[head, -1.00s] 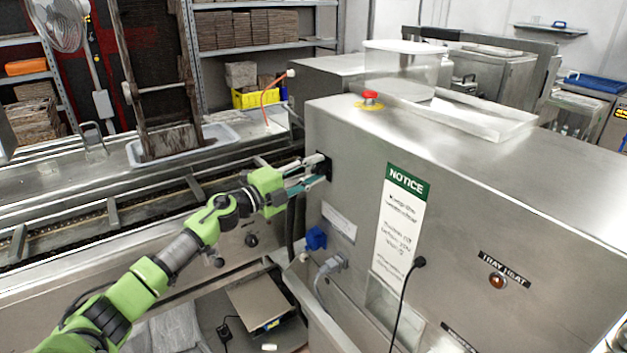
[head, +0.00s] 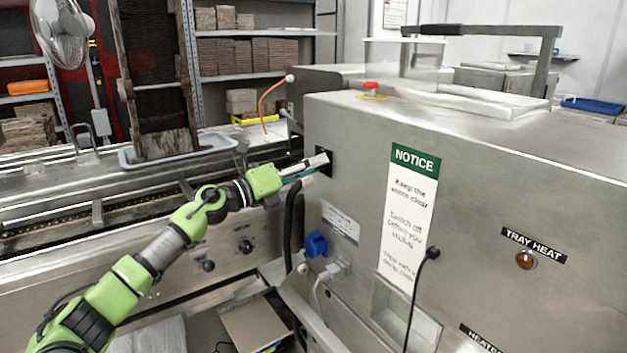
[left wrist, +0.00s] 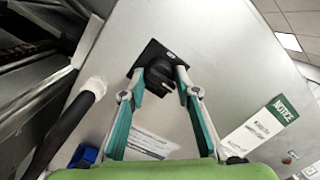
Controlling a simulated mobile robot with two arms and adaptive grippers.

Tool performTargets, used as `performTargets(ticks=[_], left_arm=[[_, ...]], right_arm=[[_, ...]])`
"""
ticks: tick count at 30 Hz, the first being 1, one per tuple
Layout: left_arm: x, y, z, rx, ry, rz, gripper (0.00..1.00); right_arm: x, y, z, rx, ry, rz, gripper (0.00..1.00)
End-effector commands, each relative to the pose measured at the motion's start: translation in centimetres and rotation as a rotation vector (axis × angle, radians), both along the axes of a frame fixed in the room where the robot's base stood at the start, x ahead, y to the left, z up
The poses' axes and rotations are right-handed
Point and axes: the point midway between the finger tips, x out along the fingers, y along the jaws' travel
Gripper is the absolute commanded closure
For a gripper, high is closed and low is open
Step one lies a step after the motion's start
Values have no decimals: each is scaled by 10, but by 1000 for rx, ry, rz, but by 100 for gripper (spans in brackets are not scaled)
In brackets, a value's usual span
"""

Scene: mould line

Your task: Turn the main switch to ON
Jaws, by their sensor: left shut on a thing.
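The main switch is a black rotary knob (left wrist: 158,74) on a dark square plate (left wrist: 150,58) fixed to the steel cabinet's side. In the head view the switch plate (head: 326,155) shows only in part behind my fingers. My left gripper (head: 316,166) is at the switch. In the left wrist view my left gripper (left wrist: 160,82) has one finger on each side of the knob and is shut on it. My right gripper is not in view.
The steel cabinet (head: 350,130) carries a NOTICE sign (head: 408,215), a red stop button (head: 371,88) on top and a TRAY HEAT lamp (head: 526,260). A blue plug (head: 316,244) and a black cable (head: 420,290) are below. The conveyor (head: 60,235) runs left.

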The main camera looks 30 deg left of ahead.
Motion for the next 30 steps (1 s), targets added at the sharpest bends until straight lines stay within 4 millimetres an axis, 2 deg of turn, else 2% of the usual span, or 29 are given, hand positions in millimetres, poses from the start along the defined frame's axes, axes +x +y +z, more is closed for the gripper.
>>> performTargets(ticks=[1,9,26,27,28,30], left_arm=[[1,4,-4,29,-12,8,92],[1,3,-2,120,-48,6,92],[1,2,-5,147,-51,1,92],[1,1,-5,147,-50,1,62],[1,1,-5,146,-51,1,58],[1,1,-4,146,-52,1,58]], right_arm=[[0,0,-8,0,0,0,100],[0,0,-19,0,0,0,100],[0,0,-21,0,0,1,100],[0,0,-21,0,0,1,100],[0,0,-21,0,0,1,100],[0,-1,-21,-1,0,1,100]])
